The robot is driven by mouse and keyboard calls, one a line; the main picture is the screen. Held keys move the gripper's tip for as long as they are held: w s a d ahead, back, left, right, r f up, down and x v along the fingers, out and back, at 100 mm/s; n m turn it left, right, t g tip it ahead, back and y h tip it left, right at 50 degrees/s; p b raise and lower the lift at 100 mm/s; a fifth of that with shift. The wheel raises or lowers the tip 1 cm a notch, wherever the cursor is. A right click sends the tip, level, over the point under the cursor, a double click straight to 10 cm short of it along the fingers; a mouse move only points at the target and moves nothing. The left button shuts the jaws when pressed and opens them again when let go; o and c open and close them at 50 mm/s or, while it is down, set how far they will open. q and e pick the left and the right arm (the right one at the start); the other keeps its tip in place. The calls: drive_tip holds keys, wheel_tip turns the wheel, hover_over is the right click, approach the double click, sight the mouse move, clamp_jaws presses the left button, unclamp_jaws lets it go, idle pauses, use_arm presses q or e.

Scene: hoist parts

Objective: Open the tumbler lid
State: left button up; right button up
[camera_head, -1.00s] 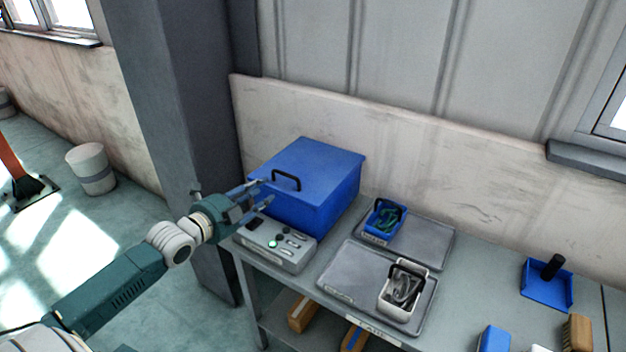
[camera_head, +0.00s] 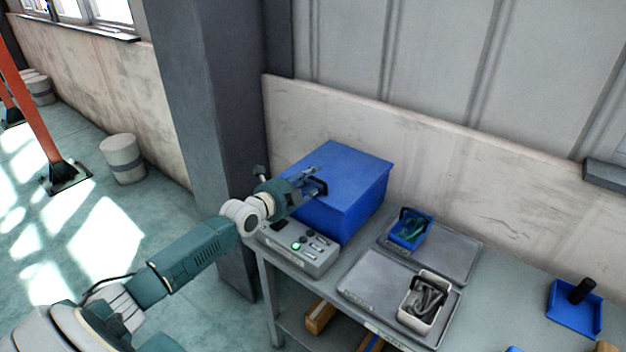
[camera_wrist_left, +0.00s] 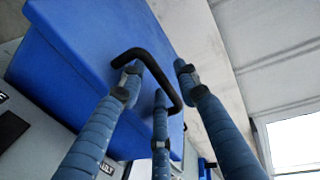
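The tumbler (camera_head: 352,212) is a blue box at the back left of the bench, and its flat blue lid (camera_head: 350,168) is shut. A black handle (camera_wrist_left: 150,58) stands on the lid near the front; the gripper partly hides it in the head view. My left gripper (camera_head: 314,181) is at the handle. In the left wrist view the fingers (camera_wrist_left: 157,74) are spread, with the handle bar passing between them. I cannot tell whether any finger touches it. My right gripper is not in view.
A grey control box (camera_head: 312,257) with a green-lit button sits in front of the tumbler. To the right are grey trays (camera_head: 372,270) holding a blue bin (camera_head: 411,229) and a white bin (camera_head: 425,298) of parts. A dark column (camera_head: 215,120) stands behind on the left.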

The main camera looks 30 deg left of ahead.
use_arm(q)
drive_tip(key=shift+w, duration=0.1)
drive_tip(key=shift+c, duration=0.5)
clamp_jaws()
